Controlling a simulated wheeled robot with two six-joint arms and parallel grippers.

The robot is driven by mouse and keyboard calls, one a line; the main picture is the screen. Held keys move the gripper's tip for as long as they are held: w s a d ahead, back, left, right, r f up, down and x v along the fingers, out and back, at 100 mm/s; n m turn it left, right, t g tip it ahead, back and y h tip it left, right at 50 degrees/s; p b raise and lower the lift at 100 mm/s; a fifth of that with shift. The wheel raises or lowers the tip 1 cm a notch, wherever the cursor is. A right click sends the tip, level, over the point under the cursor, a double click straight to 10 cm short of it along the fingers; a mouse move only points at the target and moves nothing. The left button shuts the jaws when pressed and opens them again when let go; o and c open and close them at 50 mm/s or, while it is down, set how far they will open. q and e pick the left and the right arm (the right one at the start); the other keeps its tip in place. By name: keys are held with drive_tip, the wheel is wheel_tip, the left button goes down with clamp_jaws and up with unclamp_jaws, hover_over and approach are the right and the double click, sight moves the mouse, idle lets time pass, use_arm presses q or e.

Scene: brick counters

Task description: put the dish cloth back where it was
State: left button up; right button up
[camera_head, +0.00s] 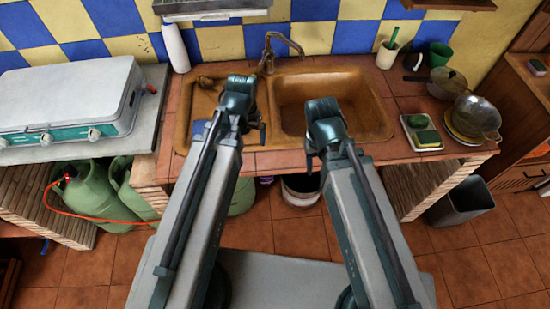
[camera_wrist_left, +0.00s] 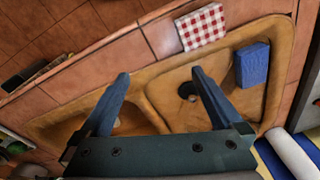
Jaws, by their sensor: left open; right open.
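A red-and-white checkered dish cloth (camera_wrist_left: 200,27) lies on the tiled front edge of the counter beside the sink in the left wrist view. I cannot make it out in the head view, where my left arm covers that area. My left gripper (camera_head: 250,112) is above the divider between the two sink basins. My right gripper (camera_head: 320,125) is open over the front of the right basin, and no held object shows.
A blue block (camera_wrist_left: 252,64) sits in the left part of the sink (camera_head: 345,97) near the cloth. A faucet (camera_head: 280,47) rises behind the basins. A white stove (camera_head: 75,100) stands left; a sponge dish (camera_head: 421,133) and pans (camera_head: 472,117) stand right.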

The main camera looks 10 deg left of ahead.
use_arm(q)
drive_tip(key=s+d+m+g+y, duration=0.1)
drive_tip(key=s+d+m, duration=0.1)
drive_tip(key=s+d, duration=0.5)
drive_tip(key=d, duration=0.3)
drive_tip(key=shift+s+m+g, duration=0.3)
drive_tip(key=shift+s, duration=0.05)
idle(0.5)
